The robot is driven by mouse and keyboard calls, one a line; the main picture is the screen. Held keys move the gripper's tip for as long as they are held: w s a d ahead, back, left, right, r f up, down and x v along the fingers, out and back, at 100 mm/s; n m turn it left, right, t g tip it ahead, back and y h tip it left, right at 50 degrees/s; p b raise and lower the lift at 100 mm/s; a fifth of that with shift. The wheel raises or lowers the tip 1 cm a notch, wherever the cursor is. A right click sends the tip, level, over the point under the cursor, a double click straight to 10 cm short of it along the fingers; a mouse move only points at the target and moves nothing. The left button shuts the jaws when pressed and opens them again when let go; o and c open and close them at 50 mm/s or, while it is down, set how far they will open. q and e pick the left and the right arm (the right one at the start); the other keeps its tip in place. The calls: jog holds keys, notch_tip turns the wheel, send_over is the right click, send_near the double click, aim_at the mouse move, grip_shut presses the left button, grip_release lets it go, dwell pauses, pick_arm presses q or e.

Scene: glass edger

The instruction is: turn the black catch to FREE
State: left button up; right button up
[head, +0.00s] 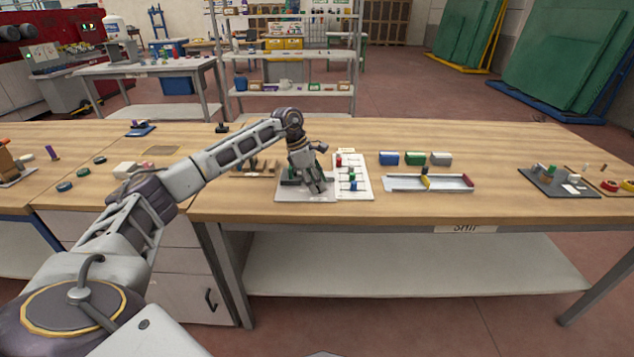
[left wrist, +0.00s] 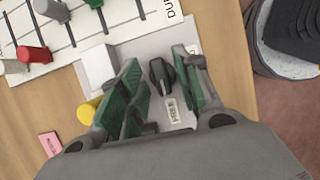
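The black catch (left wrist: 161,76) sits on a light grey plate (left wrist: 128,48) in the left wrist view. A small white label reading FREE (left wrist: 172,110) lies beside its lower end. I cannot tell which mark the catch points to. My left gripper (left wrist: 162,92) is open, with its green-padded fingers on either side of the catch and a visible gap to each finger. In the head view my left gripper (head: 316,188) points down over the grey plate (head: 292,197) and hides the catch. My right gripper is not in view.
A white board (head: 362,188) with coloured pegs adjoins the plate on the right. Beyond are coloured blocks (head: 415,158) and a tray (head: 400,186).

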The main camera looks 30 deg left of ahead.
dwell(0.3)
pick_arm(q)
jog(key=shift+r, duration=0.15)
jog(key=v, duration=1.1)
jog(key=shift+r, duration=0.35)
jog(key=shift+a, duration=0.15)
